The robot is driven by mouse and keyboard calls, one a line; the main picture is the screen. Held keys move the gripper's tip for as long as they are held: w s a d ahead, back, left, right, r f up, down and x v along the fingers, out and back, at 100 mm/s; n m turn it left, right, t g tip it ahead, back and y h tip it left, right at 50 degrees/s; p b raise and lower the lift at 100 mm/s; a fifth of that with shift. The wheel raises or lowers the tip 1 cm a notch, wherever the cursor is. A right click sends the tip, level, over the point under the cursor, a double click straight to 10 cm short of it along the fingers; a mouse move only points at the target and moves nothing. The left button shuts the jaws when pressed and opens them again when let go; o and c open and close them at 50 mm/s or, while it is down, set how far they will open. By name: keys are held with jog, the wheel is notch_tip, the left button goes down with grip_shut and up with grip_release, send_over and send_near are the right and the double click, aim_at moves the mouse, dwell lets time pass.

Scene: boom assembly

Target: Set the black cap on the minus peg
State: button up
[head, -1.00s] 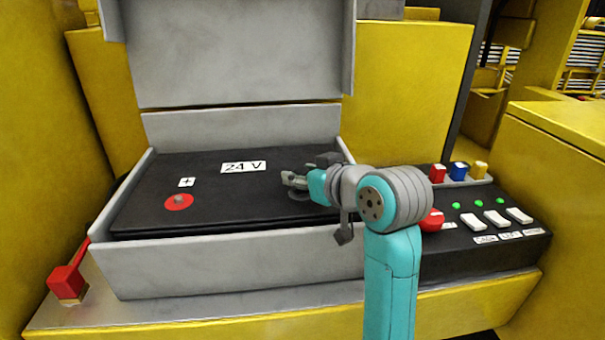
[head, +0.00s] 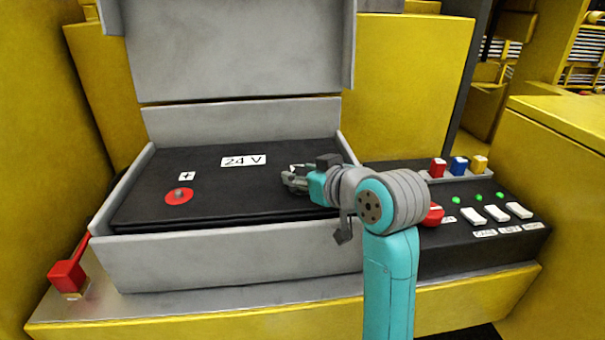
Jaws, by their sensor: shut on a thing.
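My gripper (head: 287,180) is over the right part of the black battery top (head: 225,180), its fingers pointing left. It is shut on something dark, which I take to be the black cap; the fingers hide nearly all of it. The minus peg does not show; the gripper and wrist cover that side of the battery. I cannot tell whether the cap touches a peg. The plus peg (head: 179,194) stands bare on its red disc at the left, beside the "+" label (head: 187,176).
The grey battery box (head: 230,270) has raised walls around the battery, and its lid (head: 235,50) stands open behind. To the right is a black control panel (head: 525,233) with switches, a red knob (head: 434,213) and coloured blocks.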

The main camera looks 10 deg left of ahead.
jog(key=o, duration=1.2)
jog(key=shift+o, duration=0.2)
jog(key=v, duration=1.2)
